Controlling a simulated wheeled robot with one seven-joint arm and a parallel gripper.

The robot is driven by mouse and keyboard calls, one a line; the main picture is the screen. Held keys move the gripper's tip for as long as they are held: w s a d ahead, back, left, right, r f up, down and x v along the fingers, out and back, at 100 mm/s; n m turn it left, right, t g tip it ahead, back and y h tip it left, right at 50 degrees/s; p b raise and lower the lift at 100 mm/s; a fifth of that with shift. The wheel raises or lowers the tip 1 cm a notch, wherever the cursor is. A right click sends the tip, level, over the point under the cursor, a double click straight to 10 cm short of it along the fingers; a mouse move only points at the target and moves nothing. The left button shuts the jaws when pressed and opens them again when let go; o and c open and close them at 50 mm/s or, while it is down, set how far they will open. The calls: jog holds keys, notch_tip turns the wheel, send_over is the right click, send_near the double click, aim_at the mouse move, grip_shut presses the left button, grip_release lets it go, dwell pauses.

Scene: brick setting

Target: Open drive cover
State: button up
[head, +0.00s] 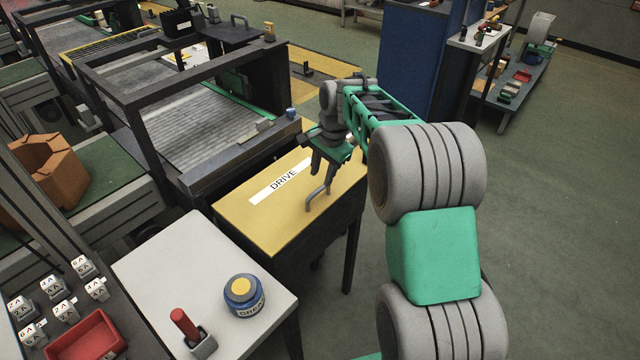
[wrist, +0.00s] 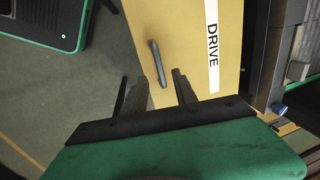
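The drive cover (head: 240,214) is a flat yellow lid marked "DRIVE" on top of a dark-legged stand, and it lies closed. Its grey bar handle (head: 318,196) stands up near the right edge. My gripper (head: 322,172) is above the cover, close to the handle, with its fingers pointing down. In the wrist view the cover (wrist: 185,50) fills the middle, and the handle (wrist: 158,63) lies just ahead of my gripper (wrist: 160,85). The fingers are spread apart with nothing between them. I cannot tell whether a fingertip touches the handle.
A conveyor (head: 200,125) with a dark frame stands behind the cover. A pale table (head: 165,260) at the front left holds a blue grease tin (head: 245,296) and a red-handled tool (head: 184,324). The floor (head: 560,220) to the right is clear.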

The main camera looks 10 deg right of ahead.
aim_at(318, 190)
jog(key=f, duration=0.3)
jog(key=w+f, duration=0.1)
jog(key=f, duration=0.1)
jog(key=shift+a+f+p, duration=0.3)
jog(key=shift+f+p, duration=0.05)
grip_shut()
jog(key=shift+r, duration=0.1)
dwell(0.9)
